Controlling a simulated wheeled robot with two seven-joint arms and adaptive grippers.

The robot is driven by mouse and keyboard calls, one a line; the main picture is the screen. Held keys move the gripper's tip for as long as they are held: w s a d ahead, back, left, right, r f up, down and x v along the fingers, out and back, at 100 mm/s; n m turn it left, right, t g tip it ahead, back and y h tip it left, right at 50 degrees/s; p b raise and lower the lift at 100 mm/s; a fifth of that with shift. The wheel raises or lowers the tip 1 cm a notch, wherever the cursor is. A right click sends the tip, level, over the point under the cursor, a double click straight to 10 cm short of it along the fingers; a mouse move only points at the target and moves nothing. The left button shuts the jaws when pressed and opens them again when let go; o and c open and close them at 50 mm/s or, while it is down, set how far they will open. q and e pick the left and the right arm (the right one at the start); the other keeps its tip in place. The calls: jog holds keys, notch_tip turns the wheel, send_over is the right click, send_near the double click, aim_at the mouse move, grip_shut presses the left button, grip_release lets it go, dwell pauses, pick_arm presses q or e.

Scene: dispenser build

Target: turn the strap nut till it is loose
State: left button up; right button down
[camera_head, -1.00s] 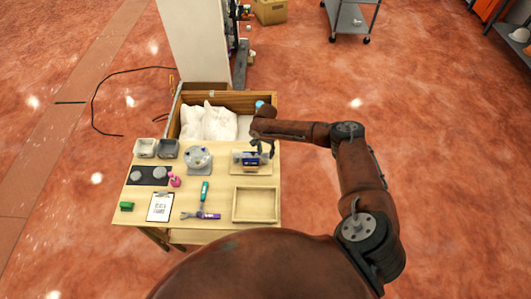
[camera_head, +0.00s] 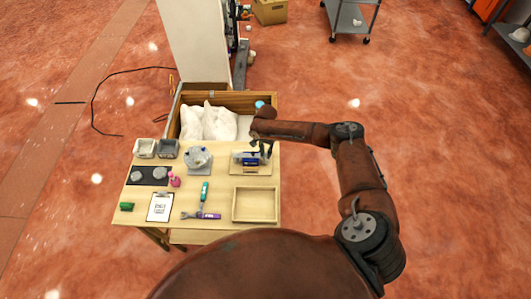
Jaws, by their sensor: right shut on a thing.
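A small cylindrical unit with a blue band (camera_head: 245,158) lies on a wooden board (camera_head: 250,172) at the right back of the table. My right gripper (camera_head: 262,154) reaches down at the right end of this unit. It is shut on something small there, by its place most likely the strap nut. The nut itself is too small and too covered by the fingers to make out, so I cannot tell how loose it is. My left gripper is not in view.
The wooden table (camera_head: 222,182) also holds an empty wooden tray (camera_head: 255,218), a round grey part (camera_head: 198,157), two small bins, a clipboard (camera_head: 160,206), a green-handled tool (camera_head: 205,190) and a purple-handled tool (camera_head: 209,216). An open crate (camera_head: 246,98) with white bags stands behind.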

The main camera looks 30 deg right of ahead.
jog(key=n+p, duration=0.2)
jog(key=p, duration=0.2)
jog(key=shift+s+a+r+p, duration=0.1)
jog(key=shift+a+r+p, duration=0.1)
jog(key=shift+p, duration=0.15)
jog(key=shift+d+f+n+p, duration=0.15)
jog(key=shift+n+p, duration=0.4)
jog(key=shift+n, duration=0.45)
jog(key=n, duration=0.5)
jog(key=shift+d+n, duration=0.15)
jog(key=shift+n, duration=0.15)
jog(key=n, duration=0.5)
jog(key=shift+d, duration=0.1)
jog(key=n, duration=0.4)
jog(key=shift+d, duration=0.1)
jog(key=shift+n+b, duration=0.35)
jog(key=shift+n, duration=1.55)
